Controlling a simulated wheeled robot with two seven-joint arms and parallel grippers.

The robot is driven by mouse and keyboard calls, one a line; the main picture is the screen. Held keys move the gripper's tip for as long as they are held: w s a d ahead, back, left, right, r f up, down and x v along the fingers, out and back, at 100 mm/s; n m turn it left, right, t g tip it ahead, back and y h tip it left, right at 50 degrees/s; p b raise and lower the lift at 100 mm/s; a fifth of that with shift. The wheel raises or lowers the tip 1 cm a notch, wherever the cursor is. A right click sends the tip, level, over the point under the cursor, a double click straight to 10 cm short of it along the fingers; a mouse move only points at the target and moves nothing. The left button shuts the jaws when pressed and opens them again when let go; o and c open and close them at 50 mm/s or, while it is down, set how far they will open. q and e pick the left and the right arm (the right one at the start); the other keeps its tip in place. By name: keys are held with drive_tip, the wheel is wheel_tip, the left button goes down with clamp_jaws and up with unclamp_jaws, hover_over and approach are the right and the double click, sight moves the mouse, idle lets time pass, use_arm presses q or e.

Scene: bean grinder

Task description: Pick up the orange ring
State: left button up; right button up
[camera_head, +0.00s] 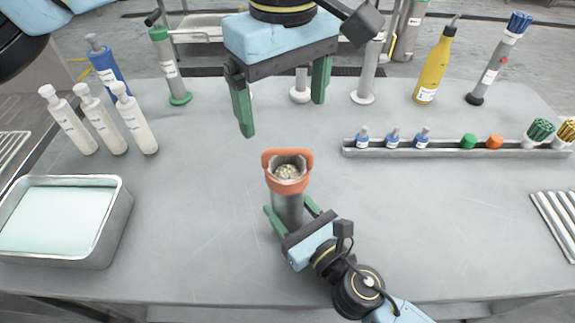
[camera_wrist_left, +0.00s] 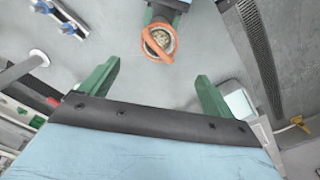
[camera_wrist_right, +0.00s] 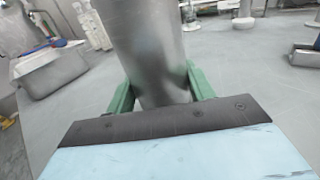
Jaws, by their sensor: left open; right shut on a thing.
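The orange ring (camera_head: 288,184) sits around the top of a grey metal cylinder (camera_head: 288,212), with a raised loop at its back. Pale, grainy contents (camera_head: 287,172) show inside the opening. My right gripper (camera_head: 292,212) is shut on the cylinder below the ring; the cylinder also fills the middle of the right wrist view (camera_wrist_right: 150,50). My left gripper (camera_head: 283,106) is open and empty, above and behind the ring, with its green fingers spread wide and pointing down. In the left wrist view the ring (camera_wrist_left: 158,43) shows beyond the fingertips, apart from them.
A grey rail (camera_head: 450,151) with small blue bottles and caps lies to the right. A metal tray (camera_head: 118,225) and several white bottles (camera_head: 100,122) stand at left. A yellow bottle (camera_head: 436,68) and upright cylinders stand at the back. The table beside the ring is clear.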

sight(287, 154)
use_arm(q)
drive_tip(key=shift+f+n, duration=0.2)
drive_tip(key=shift+n, duration=0.6)
drive_tip(key=shift+f, duration=0.4)
wheel_tip(287, 154, down, 6)
drive_tip(key=shift+r, duration=0.1)
drive_tip(key=shift+d+f, duration=0.2)
drive_tip(key=shift+f, duration=2.5)
drive_tip(key=shift+c, duration=0.4)
drive_tip(key=c, duration=1)
